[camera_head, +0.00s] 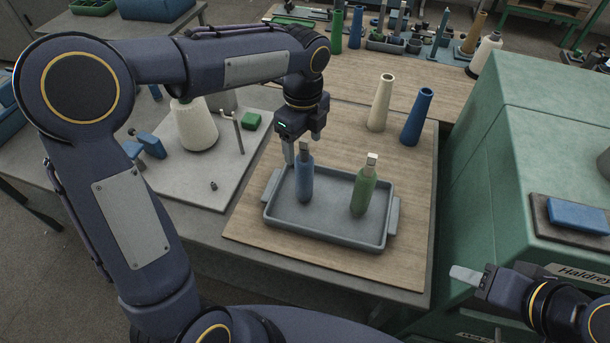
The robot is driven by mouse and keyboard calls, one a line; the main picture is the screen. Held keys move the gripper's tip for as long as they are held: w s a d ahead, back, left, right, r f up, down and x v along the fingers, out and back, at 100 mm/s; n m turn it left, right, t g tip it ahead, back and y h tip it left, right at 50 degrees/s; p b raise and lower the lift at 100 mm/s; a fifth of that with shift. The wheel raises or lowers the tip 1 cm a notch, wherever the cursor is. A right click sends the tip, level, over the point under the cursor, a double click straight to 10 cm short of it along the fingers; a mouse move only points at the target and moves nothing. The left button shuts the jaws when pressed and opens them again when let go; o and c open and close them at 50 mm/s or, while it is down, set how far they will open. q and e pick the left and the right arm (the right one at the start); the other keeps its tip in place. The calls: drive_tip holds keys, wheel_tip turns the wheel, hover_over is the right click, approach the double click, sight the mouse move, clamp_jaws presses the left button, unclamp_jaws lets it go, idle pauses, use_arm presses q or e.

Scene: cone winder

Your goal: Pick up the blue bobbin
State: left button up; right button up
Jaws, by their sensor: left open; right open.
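The blue bobbin (304,180) stands upright in the left part of a grey tray (325,235), with its narrow top up. My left gripper (302,146) is open and points down at the top of the blue bobbin. One finger shows to the left of the top and the other just behind or right of it; I cannot tell whether they touch it. My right gripper (468,276) is open and empty at the lower right, away from the tray.
A cream cone (380,102) and a blue cone (416,117) stand on the wooden board behind the tray. A large cream yarn cone (193,126) and a thin metal post (238,135) stand at the left. A green machine housing (520,130) fills the right side.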

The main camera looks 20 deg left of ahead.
sight(304, 162)
use_arm(q)
drive_tip(key=f, duration=0.4)
drive_tip(key=shift+d+f, duration=0.2)
drive_tip(key=shift+f, duration=0.2)
drive_tip(key=c, duration=0.9)
drive_tip(key=shift+c, duration=0.3)
drive_tip(key=shift+r, duration=0.15)
